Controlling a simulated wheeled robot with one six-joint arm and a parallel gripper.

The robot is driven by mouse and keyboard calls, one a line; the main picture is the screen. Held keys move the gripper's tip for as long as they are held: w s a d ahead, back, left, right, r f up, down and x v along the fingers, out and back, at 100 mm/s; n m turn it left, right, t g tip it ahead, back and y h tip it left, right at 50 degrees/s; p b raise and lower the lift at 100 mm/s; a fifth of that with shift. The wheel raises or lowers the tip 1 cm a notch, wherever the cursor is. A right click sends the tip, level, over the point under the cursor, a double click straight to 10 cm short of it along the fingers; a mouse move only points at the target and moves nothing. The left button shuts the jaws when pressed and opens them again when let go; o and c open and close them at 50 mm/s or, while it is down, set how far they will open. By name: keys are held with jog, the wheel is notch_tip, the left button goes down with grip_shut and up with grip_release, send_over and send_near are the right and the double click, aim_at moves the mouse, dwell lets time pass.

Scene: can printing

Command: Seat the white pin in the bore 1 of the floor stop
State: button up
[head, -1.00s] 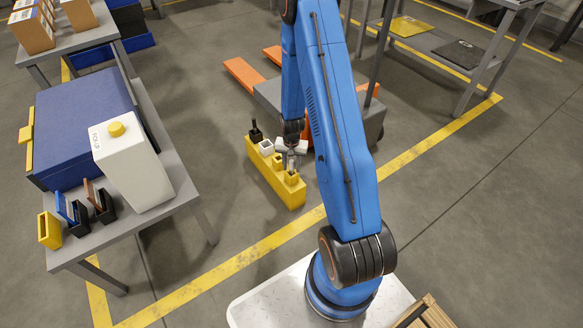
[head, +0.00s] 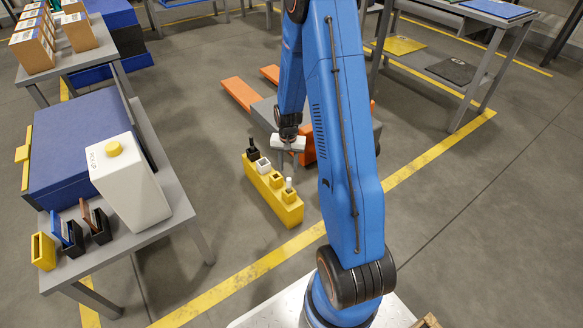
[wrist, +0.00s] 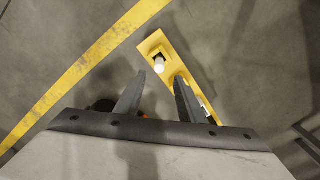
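The floor stop is a long yellow block (head: 288,214) on the floor, with a row of square collars along its top. The white pin (head: 289,182) stands upright at the near-end yellow collar, its top showing above the rim. In the wrist view the pin's round white end (wrist: 159,65) shows within the dark square opening; its depth cannot be told. No bore numbers are legible. My gripper (head: 290,151) is above the block, clear of the pin. In the wrist view my gripper (wrist: 158,82) is open, its fingers apart with nothing between them.
Black (head: 252,152) and white (head: 262,165) collars stand toward the block's far end. An orange-forked pallet truck (head: 243,94) is close behind. A table (head: 182,205) with a white container (head: 130,182) stands left. Floor is free in front of the block.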

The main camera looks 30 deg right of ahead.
jog(key=s+a+r+n+t, duration=0.1)
jog(key=s+a+r, duration=0.2)
jog(key=r, duration=0.5)
jog(key=s+a+r+n, duration=0.2)
jog(key=s+a+r, duration=0.1)
jog(key=r, duration=0.5)
jog(key=s+a+r+n+t, duration=0.1)
jog(key=s+a+r, duration=0.2)
jog(key=r, duration=0.6)
jog(key=s+a+r+n+t, duration=0.1)
jog(key=s+a+r, duration=0.1)
jog(key=s+r, duration=0.2)
jog(key=s+a+r+n+t, duration=0.1)
jog(key=s+r, duration=0.3)
jog(key=s, duration=0.6)
jog(key=s+a+r+n, duration=0.2)
jog(key=s+a+r, duration=0.1)
jog(key=s, duration=0.4)
jog(key=shift+a+r+n+t, duration=0.3)
jog(key=shift+a+r+t, duration=0.05)
jog(key=shift+r+t, duration=0.1)
jog(key=shift+s, duration=0.1)
